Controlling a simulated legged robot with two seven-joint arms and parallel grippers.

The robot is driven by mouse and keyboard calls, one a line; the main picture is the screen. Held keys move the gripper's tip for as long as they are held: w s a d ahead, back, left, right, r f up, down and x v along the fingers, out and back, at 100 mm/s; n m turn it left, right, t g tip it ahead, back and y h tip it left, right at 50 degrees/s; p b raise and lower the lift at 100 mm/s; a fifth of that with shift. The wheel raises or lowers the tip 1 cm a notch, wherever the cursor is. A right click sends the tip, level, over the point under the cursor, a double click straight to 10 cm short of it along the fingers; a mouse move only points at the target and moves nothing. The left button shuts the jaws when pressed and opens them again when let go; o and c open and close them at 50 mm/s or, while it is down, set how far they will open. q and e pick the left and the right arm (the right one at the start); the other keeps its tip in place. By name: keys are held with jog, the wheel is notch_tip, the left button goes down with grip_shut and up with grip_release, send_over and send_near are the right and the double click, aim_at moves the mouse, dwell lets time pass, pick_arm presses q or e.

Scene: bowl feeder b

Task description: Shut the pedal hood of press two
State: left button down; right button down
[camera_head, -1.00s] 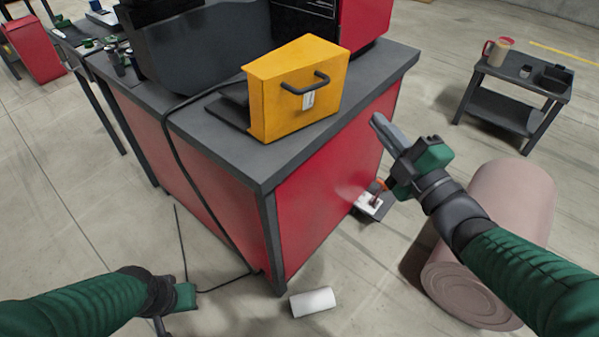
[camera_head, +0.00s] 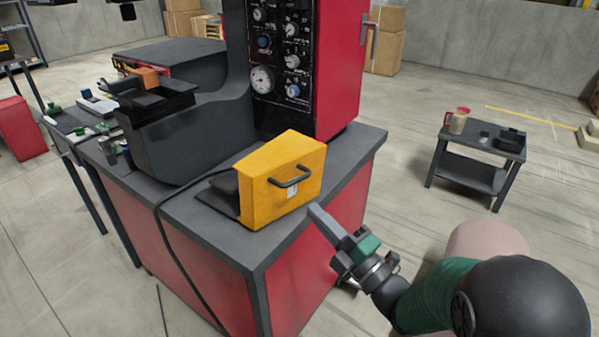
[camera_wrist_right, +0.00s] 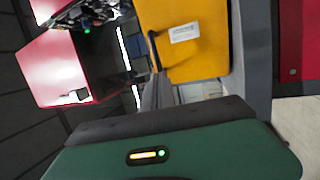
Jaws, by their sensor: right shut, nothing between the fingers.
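The yellow hood (camera_head: 268,190) stands on the dark bench top, with a black bar handle (camera_head: 290,178) and a small white label on its front face. A dark flat plate (camera_head: 218,196) sticks out at its left. I cannot tell how far the hood is open. In the right wrist view the hood (camera_wrist_right: 190,45) fills the upper middle, with its handle (camera_wrist_right: 153,50) at its left edge. My right gripper (camera_head: 316,210) is shut and empty, its tips just right of and below the handle; contact is not clear. The fingers (camera_wrist_right: 156,92) also show in the wrist view. My left gripper is out of view.
The bench (camera_head: 205,235) has red side panels, and a black cable (camera_head: 165,225) runs over its edge. A machine with a dial panel (camera_head: 283,60) stands behind the hood. A small table (camera_head: 470,155) with a mug stands at the right, with open floor between.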

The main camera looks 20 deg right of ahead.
aim_at(285, 185)
jog(key=x, duration=0.6)
jog(key=shift+b, duration=0.35)
